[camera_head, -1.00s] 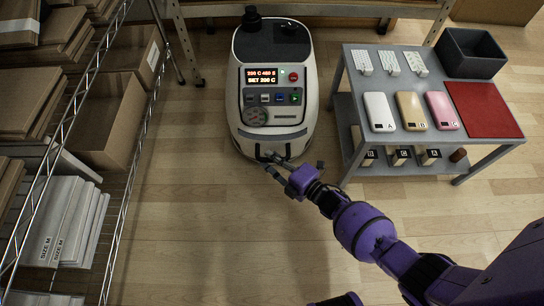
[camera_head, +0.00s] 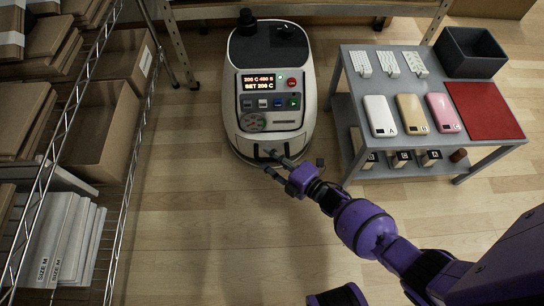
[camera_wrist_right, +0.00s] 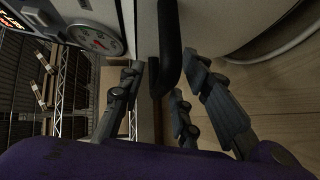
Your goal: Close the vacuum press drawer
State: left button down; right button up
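The vacuum press (camera_head: 303,95) is a white, rounded machine with a dark top, standing on the floor at upper middle in the head view. A black bar handle (camera_wrist_right: 170,45) stands out from the white front. I cannot tell how far the drawer is out. My right gripper (camera_head: 269,162) is at the low front of the press. In the wrist view its fingers (camera_wrist_right: 155,95) are apart, with the handle's end between them. My left gripper is out of view.
A grey table (camera_head: 352,110) at right holds phone-like devices, a red mat (camera_head: 484,110) and a dark bin (camera_head: 469,52). A wire shelf (camera_head: 118,215) with cardboard boxes (camera_head: 105,125) runs along the left. The wood floor before the press is clear.

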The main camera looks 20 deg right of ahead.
jog(key=v, duration=1.2)
